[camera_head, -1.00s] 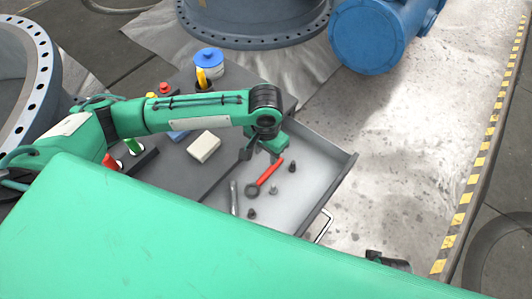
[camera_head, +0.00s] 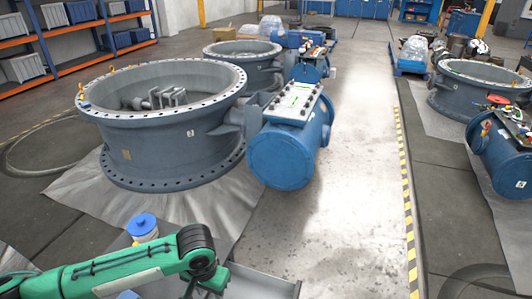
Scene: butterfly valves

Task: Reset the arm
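My green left arm (camera_head: 125,268) comes in from the left along the bottom edge. The drawer's contents are out of view. My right arm and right gripper are not in view.
A large grey valve ring (camera_head: 165,125) stands on a sheet beyond the arm, with a blue cylindrical actuator (camera_head: 290,140) at its side. A blue-lidded container (camera_head: 142,227) stands behind the arm. A clear pale aisle (camera_head: 345,200) runs to the right, bordered by a yellow-black stripe (camera_head: 409,225).

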